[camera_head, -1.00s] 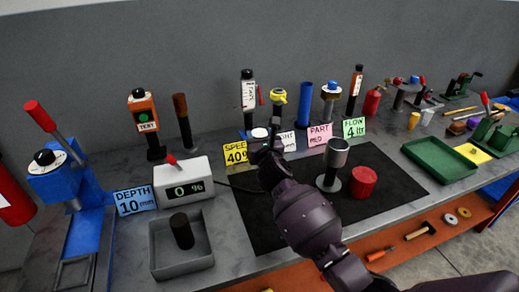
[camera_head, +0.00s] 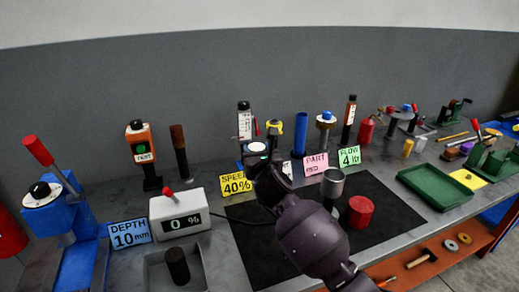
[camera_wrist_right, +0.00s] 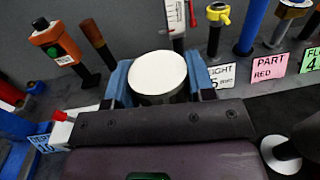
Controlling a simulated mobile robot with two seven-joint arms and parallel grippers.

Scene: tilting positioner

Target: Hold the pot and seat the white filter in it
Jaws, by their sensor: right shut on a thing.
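My right gripper (camera_head: 257,158) is shut on a dark grey cylinder with a round white top (camera_wrist_right: 158,72); its blue fingers (camera_wrist_right: 158,88) sit on either side. The white top also shows in the head view (camera_head: 257,147), in front of the back row of instruments. I cannot tell whether the white top is the filter alone or sits on another part. A grey metal cup (camera_head: 332,182), which looks like the pot, stands on a post on the black mat, to the right of my right gripper. Its inside is mostly hidden. My left gripper is not in view.
A red cylinder (camera_head: 360,211) stands on the black mat (camera_head: 395,215) beside the cup. A green tray (camera_head: 437,190) is at right. Signs and upright tools line the back.

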